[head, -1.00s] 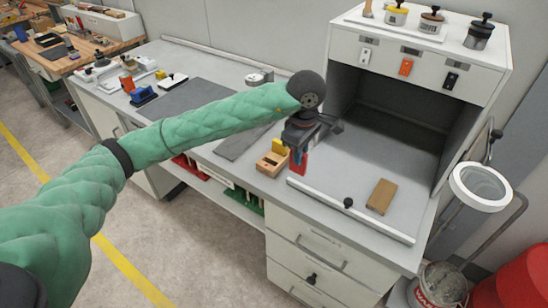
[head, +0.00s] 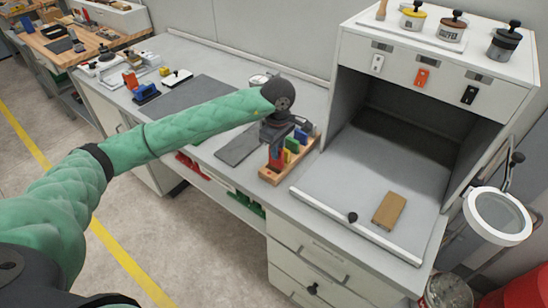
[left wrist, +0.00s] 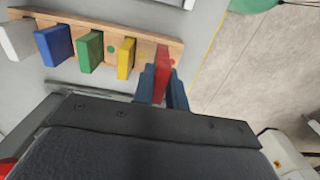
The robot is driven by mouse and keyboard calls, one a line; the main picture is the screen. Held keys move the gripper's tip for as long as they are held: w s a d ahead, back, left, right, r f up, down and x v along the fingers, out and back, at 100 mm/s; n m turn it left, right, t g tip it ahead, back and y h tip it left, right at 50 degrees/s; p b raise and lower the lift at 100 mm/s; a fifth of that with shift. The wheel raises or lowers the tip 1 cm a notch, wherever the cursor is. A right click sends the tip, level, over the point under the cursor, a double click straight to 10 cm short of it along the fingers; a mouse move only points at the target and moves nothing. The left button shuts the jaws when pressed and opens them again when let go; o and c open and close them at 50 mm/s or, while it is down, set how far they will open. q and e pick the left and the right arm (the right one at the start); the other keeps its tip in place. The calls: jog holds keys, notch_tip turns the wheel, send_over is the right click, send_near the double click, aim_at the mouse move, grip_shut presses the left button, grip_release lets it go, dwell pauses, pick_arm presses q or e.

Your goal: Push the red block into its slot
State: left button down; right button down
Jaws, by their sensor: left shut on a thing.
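The red block (left wrist: 161,72) is held between the fingers of my left gripper (left wrist: 163,90); in the head view the gripper (head: 273,138) points down over the near end of the wooden rack (head: 268,177). The block meets or overlaps the rack (left wrist: 142,48) at its end in the left wrist view. How deep it sits in its slot cannot be told. The yellow block (left wrist: 126,58), green block (left wrist: 91,52), blue block (left wrist: 54,45) and a white block (left wrist: 17,40) stand along the rack. My right gripper is not in view.
A cabinet with an open bay (head: 400,130) stands right of the rack. A dark grey plate (head: 238,147) lies left of the rack.

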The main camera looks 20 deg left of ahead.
aim_at(274, 165)
pick_arm(q)
jog(key=shift+a+f, duration=0.3)
jog(key=shift+a, duration=0.35)
jog(key=shift+f, duration=0.2)
jog(key=shift+w+f, duration=0.1)
jog(key=shift+f, duration=1.75)
jog(key=shift+f, duration=0.1)
